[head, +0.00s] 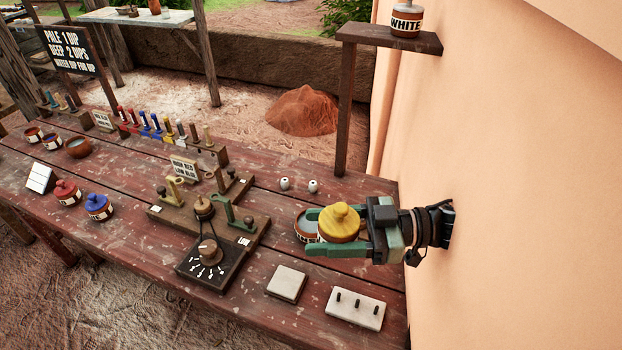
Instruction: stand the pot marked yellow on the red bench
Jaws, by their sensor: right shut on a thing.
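The pot with the yellow lid (339,222) is between the green fingers of my right gripper (325,232), which comes in from the right and is shut on it. The pot looks upright; most of its body is hidden by the fingers. It is over the right part of the red bench (225,292), a worn red plank top. I cannot tell whether its base touches the bench. My left gripper is not in view.
A wooden device with a dial (208,254), a pale tile (287,284) and a pegged block (355,308) are nearby. Red (66,193) and blue (97,207) pots stand left. A wall (500,180) rises right.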

